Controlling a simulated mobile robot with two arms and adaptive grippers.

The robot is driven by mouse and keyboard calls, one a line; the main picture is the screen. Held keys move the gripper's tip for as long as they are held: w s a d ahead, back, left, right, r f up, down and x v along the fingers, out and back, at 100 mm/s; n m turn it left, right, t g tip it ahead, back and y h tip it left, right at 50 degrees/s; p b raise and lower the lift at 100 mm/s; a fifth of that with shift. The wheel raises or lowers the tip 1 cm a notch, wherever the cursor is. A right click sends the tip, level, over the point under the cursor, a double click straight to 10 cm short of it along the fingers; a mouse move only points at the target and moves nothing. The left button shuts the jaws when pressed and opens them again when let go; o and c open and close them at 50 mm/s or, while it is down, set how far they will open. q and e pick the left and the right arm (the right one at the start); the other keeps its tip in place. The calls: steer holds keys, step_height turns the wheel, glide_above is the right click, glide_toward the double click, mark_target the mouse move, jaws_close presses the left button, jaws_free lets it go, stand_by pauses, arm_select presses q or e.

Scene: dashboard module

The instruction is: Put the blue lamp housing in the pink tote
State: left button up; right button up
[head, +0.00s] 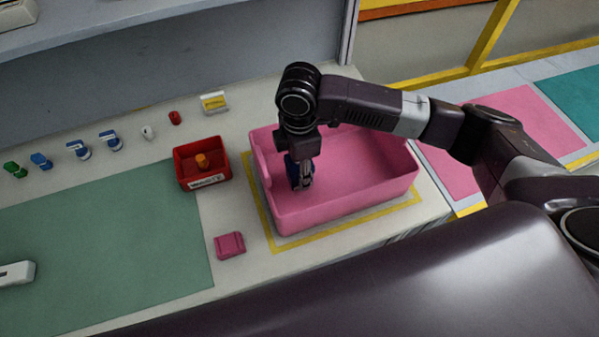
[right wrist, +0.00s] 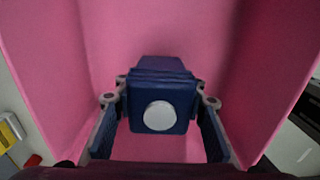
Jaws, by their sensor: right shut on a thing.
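The blue lamp housing (right wrist: 161,92) is a dark blue block with a round pale disc on its face. My right gripper (head: 300,184) is shut on it, with one finger on each side of the housing in the right wrist view (right wrist: 160,108). In the head view the housing (head: 291,171) is partly hidden by the gripper. The pink tote (head: 345,206) stands on the bench, and the gripper and housing are inside its walls, near its left end. I cannot tell whether the housing touches the tote floor. My left gripper is not in view.
A red bin (head: 203,181) with an orange piece in it stands left of the tote. A pink block (head: 229,244) lies in front. Several small parts line the back of the bench. A green mat (head: 110,250) covers the left, with a white object (head: 15,273) on it.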

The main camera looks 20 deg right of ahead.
steer(key=shift+f, duration=0.95)
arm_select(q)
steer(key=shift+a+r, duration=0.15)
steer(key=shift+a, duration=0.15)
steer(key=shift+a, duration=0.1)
arm_select(e)
steer(key=shift+f, duration=0.1)
steer(key=o, duration=1.2)
steer(key=shift+o, duration=0.2)
step_height(320, 180, up, 11)
steer(key=shift+r+b, duration=0.1)
steer(key=shift+b, duration=0.75)
steer(key=shift+r, duration=0.5)
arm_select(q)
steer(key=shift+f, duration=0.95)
